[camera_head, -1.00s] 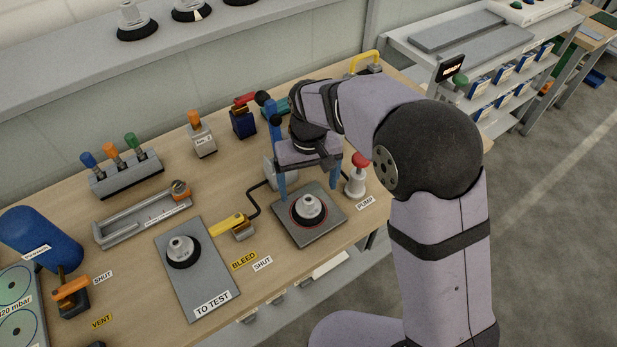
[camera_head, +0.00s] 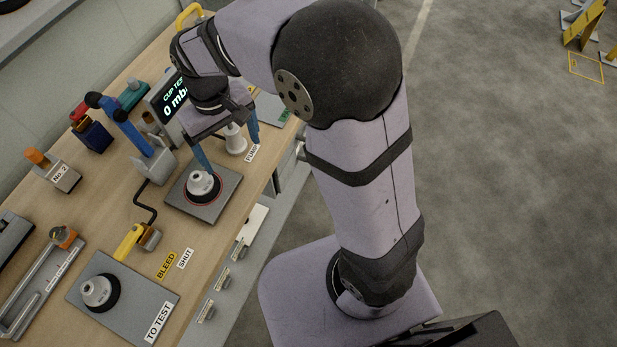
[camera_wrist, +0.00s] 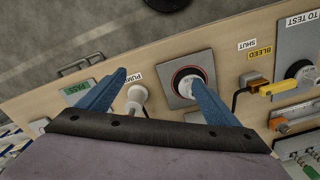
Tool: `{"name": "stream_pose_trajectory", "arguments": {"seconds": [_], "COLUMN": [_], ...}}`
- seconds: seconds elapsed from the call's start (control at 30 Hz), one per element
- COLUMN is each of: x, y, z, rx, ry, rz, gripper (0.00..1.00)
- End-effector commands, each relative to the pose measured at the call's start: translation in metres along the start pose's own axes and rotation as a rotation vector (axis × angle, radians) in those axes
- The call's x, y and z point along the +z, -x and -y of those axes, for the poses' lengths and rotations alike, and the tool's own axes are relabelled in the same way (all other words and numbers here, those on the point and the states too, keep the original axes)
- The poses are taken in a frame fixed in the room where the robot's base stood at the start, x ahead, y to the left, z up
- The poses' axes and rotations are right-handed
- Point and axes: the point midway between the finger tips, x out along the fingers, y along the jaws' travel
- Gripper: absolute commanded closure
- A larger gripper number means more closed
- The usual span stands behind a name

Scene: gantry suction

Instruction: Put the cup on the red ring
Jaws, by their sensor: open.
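A grey metal cup with a dark base (camera_head: 203,186) stands upright on the red ring (camera_head: 187,196) of a square grey plate (camera_head: 207,213). It also shows in the wrist view (camera_wrist: 187,84), partly behind one finger. A second, similar cup (camera_head: 99,291) stands on the TO TEST plate (camera_head: 117,325). My gripper (camera_head: 231,156) is open and empty, its blue fingers apart above the bench. One finger appears close to the cup on the ring and the other is toward the pump; the cup is not between them. Whether that finger touches the cup, I cannot tell.
The white pump (camera_head: 235,140) stands beside the ring plate, near my fingers. A yellow bleed lever (camera_head: 130,241), a blue-handled post (camera_head: 133,137) and a display (camera_head: 172,105) are close by. The bench's front edge is just past the plate.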

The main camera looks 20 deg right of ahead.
Motion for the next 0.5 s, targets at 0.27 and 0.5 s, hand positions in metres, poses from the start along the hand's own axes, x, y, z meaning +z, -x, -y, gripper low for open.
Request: {"name": "stream_pose_trajectory", "arguments": {"seconds": [0.27, 0.5], "x": [0.103, 0.158], "y": [-0.022, -0.039], "z": [-0.080, -0.097], "rx": [0.001, 0.001], "ry": [-0.213, -0.307], "rz": [-0.003, -0.002], "gripper": [0.15, 0.15]}}
